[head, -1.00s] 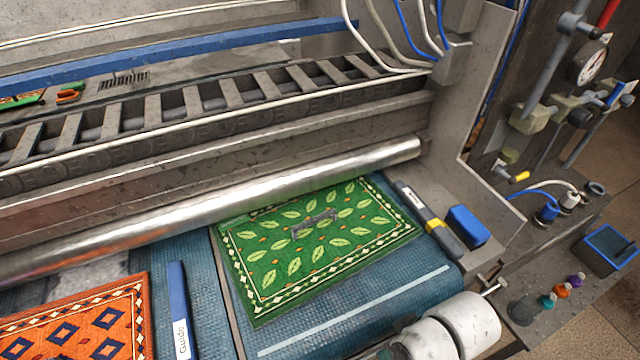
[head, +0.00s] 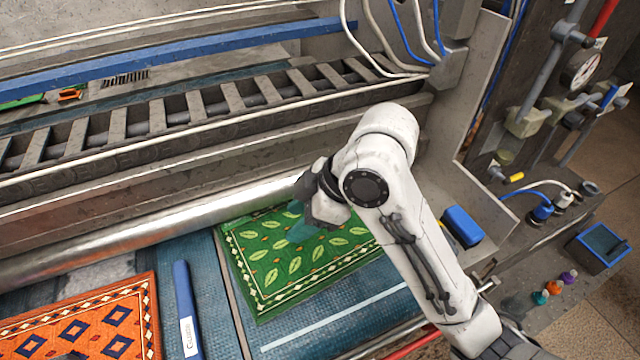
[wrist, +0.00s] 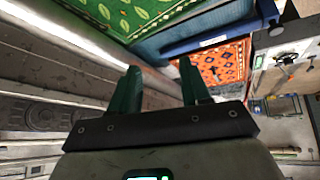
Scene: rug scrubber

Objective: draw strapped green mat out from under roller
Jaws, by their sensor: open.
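The green mat (head: 320,268) with a leaf pattern lies on the blue belt, its far edge at the silver roller (head: 180,220). Its grey strap is hidden behind my arm now. My gripper (head: 303,230), with teal fingers, is above the mat's far middle part, close to the roller; I cannot tell whether it touches the mat. In the wrist view the fingers (wrist: 158,88) are apart with nothing seen between them, and the green mat (wrist: 125,14) shows at the top, beyond the fingers.
An orange patterned mat (head: 95,325) lies at the left, separated by a blue guide bar (head: 184,300). A blue block (head: 463,226) sits right of the mat on the side frame. The belt (head: 345,318) in front of the green mat is clear.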

